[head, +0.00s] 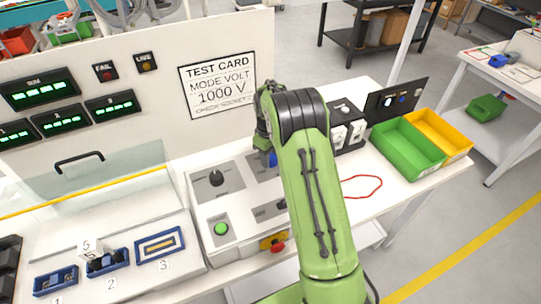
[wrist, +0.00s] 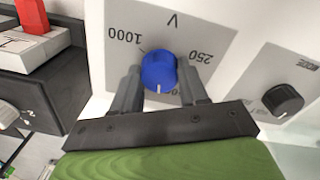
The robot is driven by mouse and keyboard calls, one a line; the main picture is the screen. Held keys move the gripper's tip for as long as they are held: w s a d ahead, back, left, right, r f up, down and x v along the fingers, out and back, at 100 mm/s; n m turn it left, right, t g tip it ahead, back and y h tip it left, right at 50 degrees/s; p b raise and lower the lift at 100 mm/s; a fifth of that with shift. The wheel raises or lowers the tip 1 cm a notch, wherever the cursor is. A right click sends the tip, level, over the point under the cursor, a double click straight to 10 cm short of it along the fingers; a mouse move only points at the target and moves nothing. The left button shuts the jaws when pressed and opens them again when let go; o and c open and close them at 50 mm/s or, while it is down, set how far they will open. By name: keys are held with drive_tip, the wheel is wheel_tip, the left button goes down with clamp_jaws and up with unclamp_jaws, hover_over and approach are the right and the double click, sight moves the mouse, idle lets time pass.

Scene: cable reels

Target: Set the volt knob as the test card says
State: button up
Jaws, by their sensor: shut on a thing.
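The test card (head: 217,88) on the upright panel reads MODE VOLT, 1000 V, with a smaller line about the socket below. The blue volt knob (wrist: 158,72) sits on a grey plate marked V (wrist: 172,20), with upside-down labels 1000 at upper left and 250 at upper right. A third label at the bottom is partly hidden by my gripper. The knob's white mark points down in the wrist view, towards that label and away from 1000. My gripper (wrist: 160,78) is shut on the knob, one finger on each side. In the head view my arm hides most of this.
A black knob (wrist: 283,100) on another grey plate is close beside my gripper. A dark box with a red part (wrist: 32,16) stands on the other side. A green bin (head: 408,150) and a red cable loop (head: 362,188) lie to the right of my arm.

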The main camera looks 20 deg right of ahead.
drive_tip(key=m, duration=0.7)
drive_tip(key=shift+w, duration=0.1)
drive_tip(key=m, duration=0.8)
drive_tip(key=m+b, duration=0.1)
drive_tip(key=m, duration=0.5)
drive_tip(key=shift+g+b, duration=0.3)
drive_tip(key=m+b, duration=0.1)
drive_tip(key=m, duration=0.4)
drive_tip(key=shift+y+b, duration=0.3)
drive_tip(key=shift+d+r, duration=0.1)
drive_tip(key=o, duration=1.1)
drive_tip(key=shift+c, duration=0.2)
